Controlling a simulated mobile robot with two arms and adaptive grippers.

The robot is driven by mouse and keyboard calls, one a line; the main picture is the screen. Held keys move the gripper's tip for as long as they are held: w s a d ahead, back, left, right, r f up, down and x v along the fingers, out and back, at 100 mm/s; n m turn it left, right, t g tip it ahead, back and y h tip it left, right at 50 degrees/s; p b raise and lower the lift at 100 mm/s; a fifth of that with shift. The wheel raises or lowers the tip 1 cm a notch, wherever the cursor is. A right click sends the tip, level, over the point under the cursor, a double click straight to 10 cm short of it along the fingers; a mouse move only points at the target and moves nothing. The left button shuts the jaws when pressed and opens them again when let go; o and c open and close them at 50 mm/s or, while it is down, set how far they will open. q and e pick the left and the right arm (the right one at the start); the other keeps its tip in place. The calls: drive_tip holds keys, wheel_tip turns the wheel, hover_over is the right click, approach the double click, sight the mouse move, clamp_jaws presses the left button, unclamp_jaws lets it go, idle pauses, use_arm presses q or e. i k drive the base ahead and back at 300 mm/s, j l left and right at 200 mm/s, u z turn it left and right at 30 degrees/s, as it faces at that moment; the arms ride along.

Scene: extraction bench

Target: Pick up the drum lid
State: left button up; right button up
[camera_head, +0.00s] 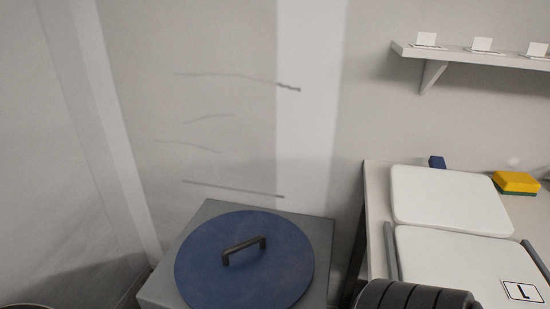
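The drum lid (205,268) is a round, dark blue disc with a black bar handle (244,249) standing up from its middle. It lies flat on a grey square-topped stand (320,232) at the bottom centre of the head view, against the wall. The lid covers most of the stand's top, and its lower edge reaches the bottom of the picture. Neither of my grippers shows in this view. Nothing is seen touching the lid or its handle.
A bench (376,190) at right holds two white panels (447,200), a yellow-green sponge (516,182) and a small blue block (437,162). A dark ribbed cylinder (415,297) is at the bottom edge. A wall shelf (470,57) carries small white cards. Space above the lid is clear.

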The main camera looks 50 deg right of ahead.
sight(241, 260)
drive_tip(key=k+z, duration=0.15)
drive_tip(key=z, duration=0.25)
drive_tip(key=k+z, duration=0.2)
drive_tip(key=z, duration=0.2)
drive_tip(key=k+l+z, duration=0.15)
drive_tip(key=z, duration=0.3)
